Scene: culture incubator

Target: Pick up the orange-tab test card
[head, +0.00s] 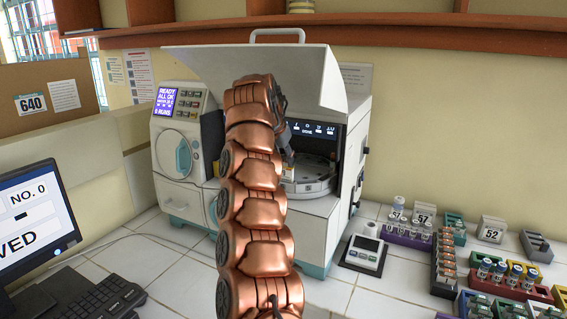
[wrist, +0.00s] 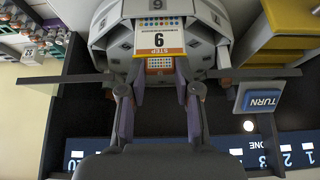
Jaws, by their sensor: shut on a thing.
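The test card (wrist: 158,38) shows in the wrist view with a large number, coloured dots and an orange band. Its front end sits between the fingertips of my gripper (wrist: 161,76), which is shut on it. The card's far end lies over a grey slotted holder (wrist: 106,40) inside the machine. I cannot tell whether the card still touches the holder. In the head view my gripper (head: 287,157) reaches into the open machine (head: 335,195), above a round grey carousel (head: 316,182). My arm hides part of the machine there.
The raised lid (head: 305,75) hangs over the opening. A blue TURN button (wrist: 262,98) and a yellow block (wrist: 290,30) are beside the holder. Racks of vials (head: 408,235) and a small scale (head: 364,253) stand at right; a monitor (head: 35,215) stands at left.

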